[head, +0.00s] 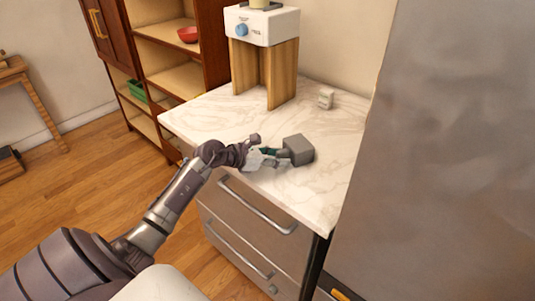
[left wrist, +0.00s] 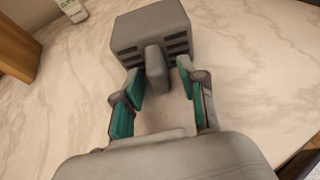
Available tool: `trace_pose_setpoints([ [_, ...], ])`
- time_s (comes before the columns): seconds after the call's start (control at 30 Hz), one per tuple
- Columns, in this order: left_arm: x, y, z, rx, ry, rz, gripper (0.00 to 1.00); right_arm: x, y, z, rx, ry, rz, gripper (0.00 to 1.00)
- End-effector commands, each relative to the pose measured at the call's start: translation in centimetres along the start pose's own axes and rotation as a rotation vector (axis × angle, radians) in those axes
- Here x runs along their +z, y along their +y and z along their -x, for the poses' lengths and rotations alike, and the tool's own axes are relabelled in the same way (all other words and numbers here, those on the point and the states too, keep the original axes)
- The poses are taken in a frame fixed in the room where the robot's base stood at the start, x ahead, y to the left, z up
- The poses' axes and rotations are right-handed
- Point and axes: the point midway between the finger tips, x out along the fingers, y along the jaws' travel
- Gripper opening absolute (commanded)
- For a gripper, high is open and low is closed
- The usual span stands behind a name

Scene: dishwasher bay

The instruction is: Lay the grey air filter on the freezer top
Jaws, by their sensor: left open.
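The grey air filter (head: 299,150) is a box with dark slots and a handle tab on its near face. It appears to rest on the white marble top (head: 215,118) above the steel drawers. It also shows in the left wrist view (left wrist: 152,28). My left gripper (head: 270,157) is open just left of the filter. In the left wrist view its two green-padded fingers (left wrist: 160,80) stand on either side of the tab, with gaps visible beside it. I cannot tell which surface is the freezer top. My right gripper is not in view.
A white appliance with a blue knob (head: 262,25) stands on wooden supports (head: 283,75) at the back. A small white device (head: 325,98) is near the wall. A tall grey steel surface (head: 440,150) closes off the right. The marble is mostly clear around the filter.

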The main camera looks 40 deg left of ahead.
Motion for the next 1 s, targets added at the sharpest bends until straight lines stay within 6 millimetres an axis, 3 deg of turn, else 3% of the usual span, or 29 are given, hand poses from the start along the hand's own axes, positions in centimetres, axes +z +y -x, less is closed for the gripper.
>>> trace_pose_setpoints([
  [0.4, -0.4, 0.0, 7.9, 0.002, 0.004, -0.002, 0.41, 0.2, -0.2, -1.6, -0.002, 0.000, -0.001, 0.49],
  [0.6, -0.2, 0.0, 10.9, 0.000, 0.002, 0.000, 0.41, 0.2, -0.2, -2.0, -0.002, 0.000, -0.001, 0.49],
  [1.0, 0.1, 0.0, 12.0, 0.000, 0.000, -0.001, 0.41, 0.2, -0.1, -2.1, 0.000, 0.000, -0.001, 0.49],
])
